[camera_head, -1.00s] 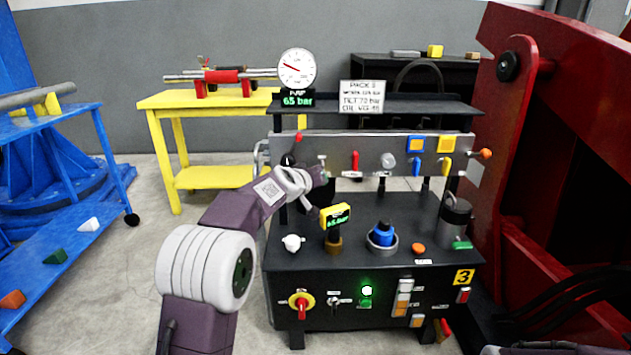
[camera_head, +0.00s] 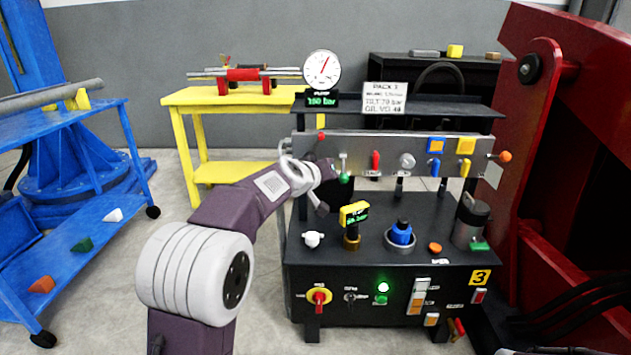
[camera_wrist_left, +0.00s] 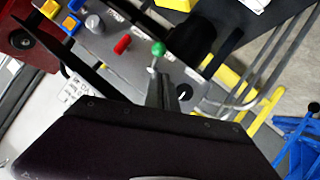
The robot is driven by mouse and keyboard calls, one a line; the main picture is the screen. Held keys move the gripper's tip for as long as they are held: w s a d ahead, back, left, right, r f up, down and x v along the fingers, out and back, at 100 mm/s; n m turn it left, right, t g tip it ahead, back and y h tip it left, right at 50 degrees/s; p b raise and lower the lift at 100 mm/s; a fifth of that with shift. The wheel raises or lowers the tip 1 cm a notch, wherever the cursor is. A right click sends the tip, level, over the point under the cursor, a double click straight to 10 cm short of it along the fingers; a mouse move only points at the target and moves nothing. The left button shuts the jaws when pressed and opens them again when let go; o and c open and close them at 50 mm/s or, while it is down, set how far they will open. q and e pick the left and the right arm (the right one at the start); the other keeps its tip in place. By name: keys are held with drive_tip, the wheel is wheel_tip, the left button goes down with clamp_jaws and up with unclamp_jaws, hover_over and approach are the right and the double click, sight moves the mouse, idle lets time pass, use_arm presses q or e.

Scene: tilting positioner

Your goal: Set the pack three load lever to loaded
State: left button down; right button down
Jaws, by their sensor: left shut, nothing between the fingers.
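The pack three stand (camera_head: 390,220) is black, with a "3" label and a grey upright control panel (camera_head: 425,150). A lever with a green knob (camera_head: 344,178) hangs at the panel's left part, its knob low. The green knob also shows in the left wrist view (camera_wrist_left: 158,48), just beyond my fingertips. I cannot read its label or tell which marked position it is in. My left gripper (camera_head: 331,171) is shut and empty, close beside this lever; whether it touches is unclear. The fingers also show in the wrist view (camera_wrist_left: 160,80). My right gripper is out of view.
Right of the lever are a red lever (camera_head: 376,161), a grey knob (camera_head: 407,161) and blue and yellow levers. A dial gauge (camera_head: 322,69) stands above. A red machine (camera_head: 560,150) borders the right side; a blue cart (camera_head: 75,170) stands left.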

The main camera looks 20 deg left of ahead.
use_arm(q)
drive_tip(key=v, duration=0.2)
drive_tip(key=f+v, duration=0.1)
drive_tip(key=v, duration=0.2)
drive_tip(key=shift+s, duration=0.35)
drive_tip(key=s+d+f+m+g+p, duration=0.1)
drive_tip(key=s+f+m+g+p, duration=0.4)
drive_tip(key=s+f, duration=0.8)
drive_tip(key=s+d+f+g+p, duration=0.25)
drive_tip(key=s+f+g, duration=0.6)
drive_tip(key=s, duration=0.85)
wheel_tip(320, 180, up, 37)
drive_tip(key=a+t+y+p, duration=0.1)
drive_tip(key=p, duration=3.7)
drive_tip(key=shift+s+f, duration=0.25)
drive_tip(key=shift+s, duration=0.15)
